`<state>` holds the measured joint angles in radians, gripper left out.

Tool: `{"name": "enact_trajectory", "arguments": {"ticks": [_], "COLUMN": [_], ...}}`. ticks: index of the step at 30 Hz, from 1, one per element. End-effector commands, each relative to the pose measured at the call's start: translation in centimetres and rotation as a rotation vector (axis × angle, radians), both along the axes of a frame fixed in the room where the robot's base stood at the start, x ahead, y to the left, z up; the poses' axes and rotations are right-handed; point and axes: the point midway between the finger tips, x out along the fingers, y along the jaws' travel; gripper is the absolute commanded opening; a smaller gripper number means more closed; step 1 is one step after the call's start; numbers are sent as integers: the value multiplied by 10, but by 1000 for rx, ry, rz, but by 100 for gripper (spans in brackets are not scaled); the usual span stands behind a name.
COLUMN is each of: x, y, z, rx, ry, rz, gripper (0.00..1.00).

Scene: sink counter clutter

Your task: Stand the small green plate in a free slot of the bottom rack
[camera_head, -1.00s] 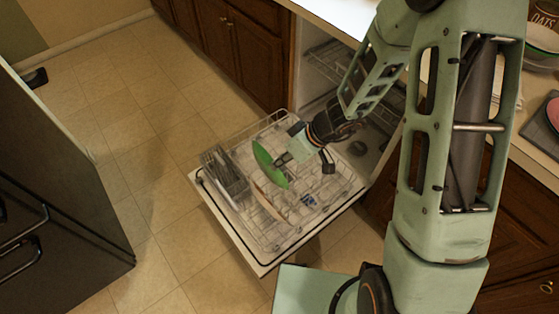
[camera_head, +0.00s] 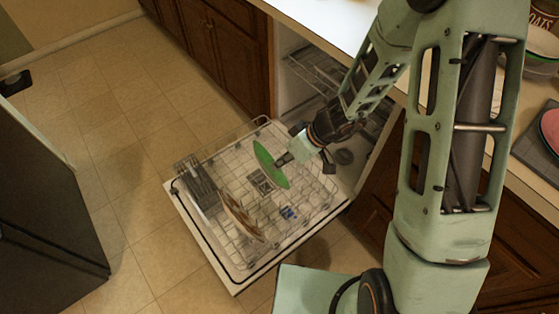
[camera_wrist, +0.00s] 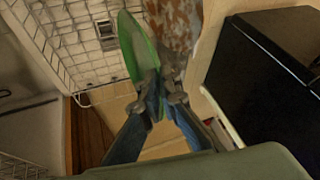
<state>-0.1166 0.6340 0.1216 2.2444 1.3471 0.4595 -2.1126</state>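The small green plate (camera_head: 270,165) is held on edge, tilted, over the dishwasher's pulled-out bottom rack (camera_head: 222,160). My gripper (camera_head: 284,159) is shut on its rim from the right. In the wrist view the plate (camera_wrist: 136,48) shows nearly edge-on between the fingertips of my gripper (camera_wrist: 160,88). A brownish plate (camera_head: 240,215) stands in the rack in front of the green plate. The wire slots to the right of that plate look empty. I cannot tell whether the green plate's lower edge touches the wires.
A grey cutlery basket (camera_head: 197,187) stands at the rack's left side. A small blue item (camera_head: 288,213) lies in the rack's front part. The upper rack (camera_head: 318,75) is inside the dishwasher. Dark cabinets (camera_head: 215,45) stand behind.

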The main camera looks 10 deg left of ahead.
Motion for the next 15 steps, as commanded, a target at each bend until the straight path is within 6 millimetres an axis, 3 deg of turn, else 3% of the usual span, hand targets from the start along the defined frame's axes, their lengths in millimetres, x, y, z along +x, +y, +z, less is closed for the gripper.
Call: {"name": "enact_trajectory", "arguments": {"ticks": [1, 6, 15], "x": [1, 1, 1], "y": [1, 1, 1], "z": [-21, -48, -66], "rx": [2, 2, 3], "ry": [-2, -2, -2], "rz": [1, 1, 1], "gripper": [0, 0, 0]}}
